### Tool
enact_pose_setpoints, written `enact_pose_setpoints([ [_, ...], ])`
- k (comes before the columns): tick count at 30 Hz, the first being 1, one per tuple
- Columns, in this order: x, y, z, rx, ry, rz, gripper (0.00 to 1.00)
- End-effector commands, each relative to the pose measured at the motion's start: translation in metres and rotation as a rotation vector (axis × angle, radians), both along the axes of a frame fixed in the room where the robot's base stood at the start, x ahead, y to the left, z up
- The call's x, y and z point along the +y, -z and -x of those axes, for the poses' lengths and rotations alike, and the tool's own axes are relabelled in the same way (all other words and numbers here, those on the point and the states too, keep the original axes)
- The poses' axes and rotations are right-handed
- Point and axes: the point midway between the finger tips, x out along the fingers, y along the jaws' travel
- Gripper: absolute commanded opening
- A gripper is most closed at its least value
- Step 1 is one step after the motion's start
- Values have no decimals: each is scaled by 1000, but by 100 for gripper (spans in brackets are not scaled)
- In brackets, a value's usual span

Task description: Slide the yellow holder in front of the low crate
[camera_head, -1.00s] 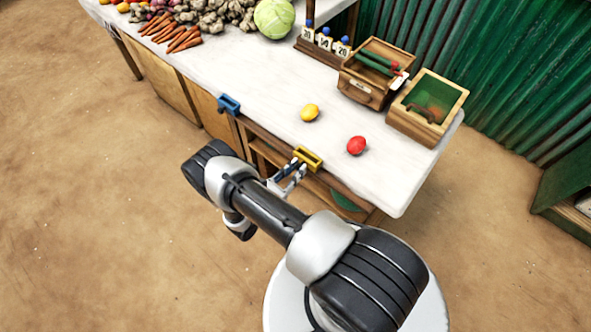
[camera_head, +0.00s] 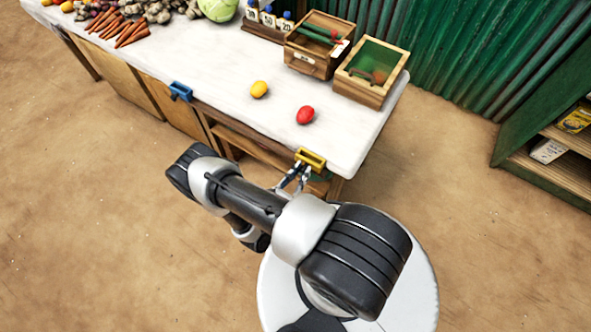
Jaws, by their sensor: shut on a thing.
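The yellow holder (camera_head: 311,159) sits on the front edge of the white counter (camera_head: 240,118), near its right end. My gripper (camera_head: 299,172) reaches it from the front and is shut on its front side. Two wooden crates stand at the counter's back right. The right crate (camera_head: 350,89) has a green inside and a dark reddish thing in it; it looks like the lower one. The left crate (camera_head: 305,66) holds green things and has a small label on its front. The holder is on the front edge, across the counter from the right crate.
A blue holder (camera_head: 181,91) sits on the same edge further left. A yellow fruit (camera_head: 259,89) and a red one (camera_head: 305,115) lie on the counter between edge and crates. A green shelf unit (camera_head: 545,150) stands at the right. The floor in front is clear.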

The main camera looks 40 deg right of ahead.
Motion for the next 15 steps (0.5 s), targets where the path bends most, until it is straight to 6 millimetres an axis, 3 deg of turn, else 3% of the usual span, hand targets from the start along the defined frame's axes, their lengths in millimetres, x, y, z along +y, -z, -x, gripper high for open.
enact_pose_setpoints([
  [15, -3, 0, 9, 6, 6, 2, 0],
])
